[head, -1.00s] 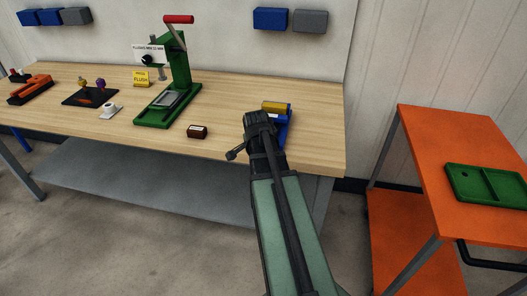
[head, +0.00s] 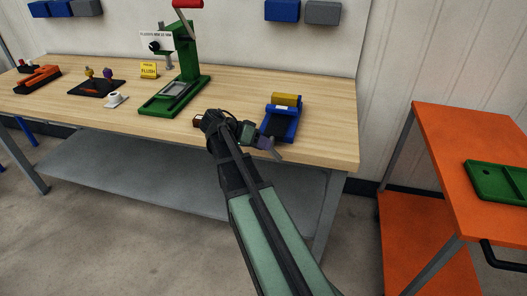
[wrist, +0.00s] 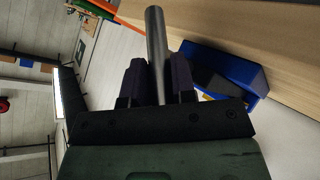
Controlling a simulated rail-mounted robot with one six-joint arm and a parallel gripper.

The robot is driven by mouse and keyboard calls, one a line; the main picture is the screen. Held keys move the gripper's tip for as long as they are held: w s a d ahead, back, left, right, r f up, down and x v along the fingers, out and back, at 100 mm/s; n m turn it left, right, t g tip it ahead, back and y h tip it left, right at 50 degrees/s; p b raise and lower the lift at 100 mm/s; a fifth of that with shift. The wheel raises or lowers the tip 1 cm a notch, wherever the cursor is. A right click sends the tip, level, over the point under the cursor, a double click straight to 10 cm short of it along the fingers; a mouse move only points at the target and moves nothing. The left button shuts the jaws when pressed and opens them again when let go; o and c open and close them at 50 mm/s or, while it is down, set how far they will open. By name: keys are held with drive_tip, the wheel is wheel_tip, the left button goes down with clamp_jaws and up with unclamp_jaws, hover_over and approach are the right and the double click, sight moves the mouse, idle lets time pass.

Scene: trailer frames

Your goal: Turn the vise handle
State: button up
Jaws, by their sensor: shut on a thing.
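The blue vise (head: 283,121) stands at the front edge of the wooden bench, with a yellow block (head: 287,100) at its back end. Its blue body also shows at the right in the wrist view (wrist: 238,68). My gripper (head: 264,142) is at the front left of the vise. It is shut on the grey round bar of the vise handle (wrist: 156,45), which stands up between the two dark fingers in the wrist view. In the head view a short piece of the handle (head: 277,154) shows past the fingers. The handle's joint with the vise is hidden.
A green press (head: 187,75) with a red-gripped lever stands left of the vise on the bench (head: 335,120). A small brown block (head: 198,121) lies partly behind my arm. An orange cart (head: 440,130) with a green tray (head: 492,181) stands at the right, across a floor gap.

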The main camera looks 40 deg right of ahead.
drive_tip(key=g+h+b, duration=0.1)
drive_tip(key=b, duration=0.2)
drive_tip(key=f+n+g+h+b, duration=0.1)
drive_tip(key=h+b, duration=0.1)
drive_tip(key=b, duration=0.1)
drive_tip(key=f+g+h+b, duration=0.1)
drive_tip(key=g+b, duration=0.1)
drive_tip(key=b, duration=0.1)
drive_tip(key=shift+w+a+f+n, duration=0.1)
drive_tip(key=shift+w+n, duration=0.2)
drive_tip(key=g+h+b, duration=0.1)
drive_tip(key=h+b, duration=0.1)
drive_tip(key=b, duration=0.1)
drive_tip(key=shift+n, duration=0.4)
clamp_jaws()
drive_tip(key=shift+w+r+g+h+b, duration=0.1)
drive_tip(key=shift+r+g+h+b, duration=0.1)
drive_tip(key=shift+g+h+b, duration=0.15)
drive_tip(key=o, duration=0.9)
unclamp_jaws()
drive_tip(key=shift+d, duration=0.2)
drive_tip(key=shift+o, duration=0.2)
drive_tip(key=shift+a, duration=0.1)
